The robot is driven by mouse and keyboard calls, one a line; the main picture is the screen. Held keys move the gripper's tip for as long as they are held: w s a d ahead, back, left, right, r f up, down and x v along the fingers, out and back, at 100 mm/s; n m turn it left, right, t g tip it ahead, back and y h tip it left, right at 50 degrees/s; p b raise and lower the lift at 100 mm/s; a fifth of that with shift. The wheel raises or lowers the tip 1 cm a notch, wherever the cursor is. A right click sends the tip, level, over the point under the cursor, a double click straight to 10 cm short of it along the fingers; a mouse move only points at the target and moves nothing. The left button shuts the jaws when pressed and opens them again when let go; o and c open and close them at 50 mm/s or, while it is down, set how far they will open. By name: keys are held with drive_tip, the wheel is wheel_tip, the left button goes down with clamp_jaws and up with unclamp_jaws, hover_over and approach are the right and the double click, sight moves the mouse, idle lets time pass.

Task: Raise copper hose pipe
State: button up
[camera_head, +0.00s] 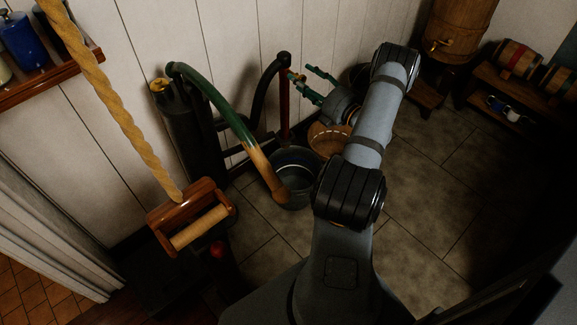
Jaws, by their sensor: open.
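A curved hose pipe (226,112) arches from the top of a dark upright cylinder (186,130). It is green along its upper part and copper-brown towards its lower end, which hangs down over a grey metal bucket (299,164) on the floor. My gripper (299,81) has teal fingers, spread apart, pointing left at the far side of the bucket. The fingers are close to the top of a reddish-brown upright post (284,105) joined to a black bent pipe (262,90). I cannot tell whether they touch it. I see nothing held.
A thick rope (105,95) with a wooden handle block (192,214) hangs at front left. A wooden barrel (455,28) and a low rack (520,95) are at back right. Tiled floor right of my arm is clear.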

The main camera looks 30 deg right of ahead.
drive_tip(key=s+d+p, duration=0.1)
drive_tip(key=s, duration=1)
drive_tip(key=shift+d+p, duration=0.25)
drive_tip(key=shift+p, duration=0.1)
drive_tip(key=shift+w, duration=0.15)
drive_tip(key=w+b, duration=0.1)
drive_tip(key=w, duration=0.2)
drive_tip(key=w+a, duration=0.1)
drive_tip(key=w, duration=0.3)
drive_tip(key=w+f+b, duration=0.1)
drive_tip(key=w, duration=0.2)
drive_tip(key=shift+w+a+b, duration=0.25)
drive_tip(key=shift+w+b, duration=0.05)
drive_tip(key=shift+w, duration=0.1)
drive_tip(key=shift+f, duration=0.35)
drive_tip(key=shift+r, duration=0.15)
